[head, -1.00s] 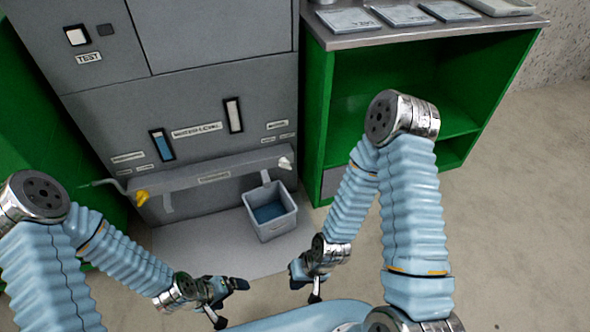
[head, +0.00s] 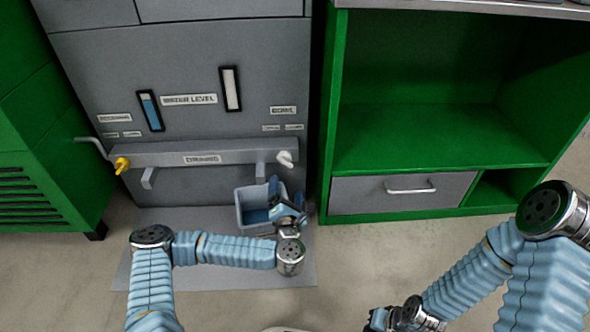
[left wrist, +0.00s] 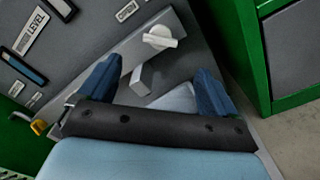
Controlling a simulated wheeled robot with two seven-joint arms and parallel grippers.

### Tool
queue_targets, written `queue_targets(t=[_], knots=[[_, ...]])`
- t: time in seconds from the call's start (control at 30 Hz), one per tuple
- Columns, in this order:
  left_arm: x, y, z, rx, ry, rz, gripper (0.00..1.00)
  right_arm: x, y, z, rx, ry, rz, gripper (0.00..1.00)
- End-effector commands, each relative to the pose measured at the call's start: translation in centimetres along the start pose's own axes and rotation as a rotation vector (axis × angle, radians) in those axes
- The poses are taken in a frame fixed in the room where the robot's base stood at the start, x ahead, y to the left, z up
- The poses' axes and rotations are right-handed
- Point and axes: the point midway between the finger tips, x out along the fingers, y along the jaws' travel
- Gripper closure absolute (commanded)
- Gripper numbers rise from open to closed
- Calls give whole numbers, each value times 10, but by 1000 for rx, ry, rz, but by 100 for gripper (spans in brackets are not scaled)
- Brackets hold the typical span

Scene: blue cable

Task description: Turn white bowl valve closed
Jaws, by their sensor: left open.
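The white bowl valve (head: 286,158) is a small white knob at the right end of the grey rail on the machine front. It also shows in the left wrist view (left wrist: 160,38), beyond and between my fingertips. My left gripper (head: 281,192) is open and empty, just below the valve and in front of the grey bin (head: 243,207). Its blue fingers show spread in the left wrist view (left wrist: 150,85), apart from the valve. The bin holds blue liquid and is partly hidden by my gripper. My right gripper (head: 385,318) is at the bottom edge, away from the machine; its fingers are unclear.
A yellow valve (head: 122,165) sits at the rail's left end. The grey rail (head: 215,153) carries a label. Two gauges are above it, the left one showing blue. A green shelf unit (head: 330,150) with a grey drawer (head: 400,190) stands close on the right.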

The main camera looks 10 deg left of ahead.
Motion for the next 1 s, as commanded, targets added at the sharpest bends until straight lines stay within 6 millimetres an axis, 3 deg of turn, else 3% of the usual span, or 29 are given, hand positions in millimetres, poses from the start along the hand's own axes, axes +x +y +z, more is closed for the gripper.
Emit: queue_targets(t=[0.3, 0.5, 0.9, 1.0], knots=[[73, -2, -1, 3, -1, 0, 8, 14, 6, 0, 1, 3, 0, 100], [101, -2, 0, 4, -2, -2, 8, 19, 7, -1, 2, 5, 1, 100], [110, -2, 1, 4, -3, -4, 8, 19, 8, -1, 2, 6, 1, 100], [110, -2, 1, 4, -3, -4, 24, 19, 8, -1, 2, 6, 1, 100]])
